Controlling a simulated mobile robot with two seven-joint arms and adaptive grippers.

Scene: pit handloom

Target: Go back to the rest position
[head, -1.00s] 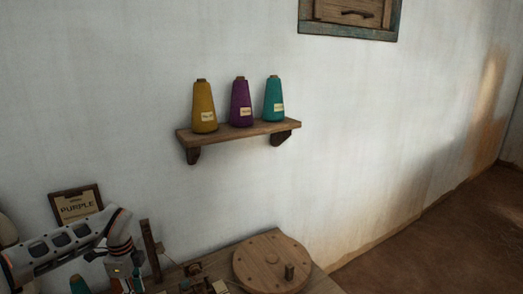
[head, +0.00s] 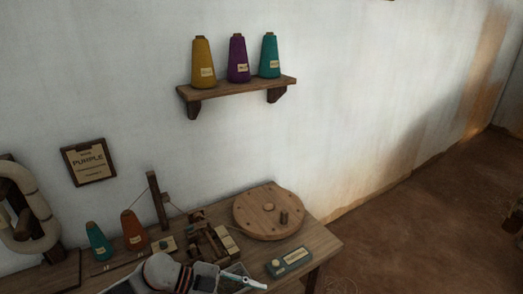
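Part of my arm (head: 163,273), pale with orange stripes, shows at the bottom edge of the head view, over the front of the wooden table (head: 318,240). My other arm does not show.
A wall shelf (head: 240,88) bears yellow (head: 203,65), purple (head: 238,62) and teal (head: 269,58) cones. On the table are a round wooden wheel (head: 262,212), a winder (head: 205,240), a grey device (head: 289,262), and small teal (head: 97,243) and orange (head: 133,232) cones. A "PURPLE" clipboard (head: 88,162) hangs left.

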